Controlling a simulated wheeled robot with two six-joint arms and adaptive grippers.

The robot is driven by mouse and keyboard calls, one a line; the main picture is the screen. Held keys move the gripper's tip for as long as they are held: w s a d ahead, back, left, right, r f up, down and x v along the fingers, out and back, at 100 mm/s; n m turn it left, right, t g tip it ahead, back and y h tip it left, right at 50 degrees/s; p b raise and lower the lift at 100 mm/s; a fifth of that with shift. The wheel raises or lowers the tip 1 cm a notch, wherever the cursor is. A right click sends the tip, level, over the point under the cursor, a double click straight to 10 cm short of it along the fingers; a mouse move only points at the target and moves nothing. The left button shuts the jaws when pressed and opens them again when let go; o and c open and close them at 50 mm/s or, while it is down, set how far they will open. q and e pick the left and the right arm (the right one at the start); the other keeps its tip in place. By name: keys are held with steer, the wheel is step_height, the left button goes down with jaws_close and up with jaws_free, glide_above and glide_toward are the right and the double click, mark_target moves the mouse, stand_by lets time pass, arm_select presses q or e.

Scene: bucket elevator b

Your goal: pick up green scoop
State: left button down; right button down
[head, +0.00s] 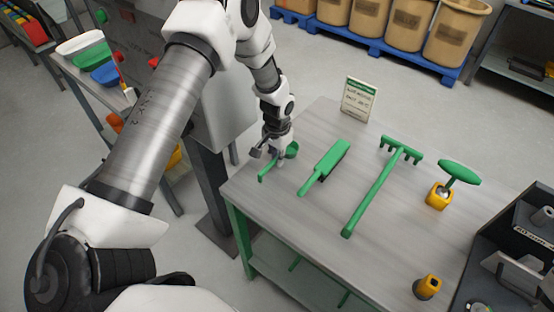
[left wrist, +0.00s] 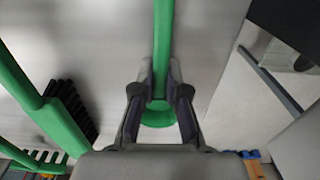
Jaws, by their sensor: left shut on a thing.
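The green scoop (head: 292,149) is at the left end of the grey workbench (head: 300,220). My left gripper (head: 273,163) reaches down over it and is shut on its handle, hiding part of the scoop. In the left wrist view the scoop's long green handle (left wrist: 163,45) runs between the two fingers of my left gripper (left wrist: 160,92). I cannot tell whether the scoop still touches the bench. My right gripper is not in view.
A green brush (head: 327,165) lies just right of the scoop, then a green rake (head: 378,190). A green-topped tool (head: 459,173) stands in a yellow holder further right. A small sign (head: 358,100) stands at the back edge. The bench's front left is clear.

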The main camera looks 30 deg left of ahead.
arm_select(q)
steer(key=shift+r, duration=0.25)
step_height(320, 180, up, 8)
steer(key=shift+r+b, duration=0.25)
steer(key=shift+b, duration=0.9)
steer(key=shift+r, duration=0.35)
